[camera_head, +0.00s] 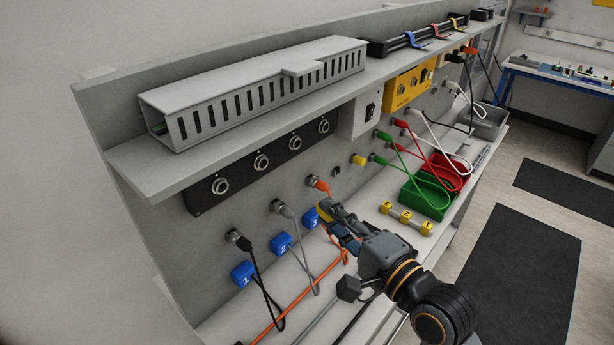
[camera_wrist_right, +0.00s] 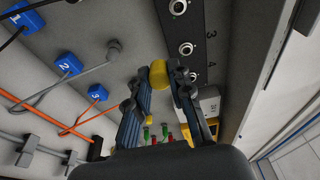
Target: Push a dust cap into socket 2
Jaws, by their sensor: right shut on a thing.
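My right gripper (camera_head: 326,210) is shut on a yellow dust cap (camera_head: 322,214), in front of the panel near the blue tag 3. In the right wrist view the cap (camera_wrist_right: 152,67) sits at the fingertips (camera_wrist_right: 163,75). The black strip holds a row of round metal sockets. Socket 2, second from the left (camera_head: 261,162), is uncovered, above and left of the gripper. In the wrist view a socket (camera_wrist_right: 178,8), just above the one marked 3 (camera_wrist_right: 186,48), is at the top edge. The cap is apart from the strip. My left gripper is not in view.
Black, grey and orange plugs (camera_head: 318,185) with hanging cables stick out of the panel below the strip. A yellow rack (camera_head: 406,218), a green bin (camera_head: 424,198) and a red bin (camera_head: 450,174) stand right. A shelf (camera_head: 200,160) overhangs the strip.

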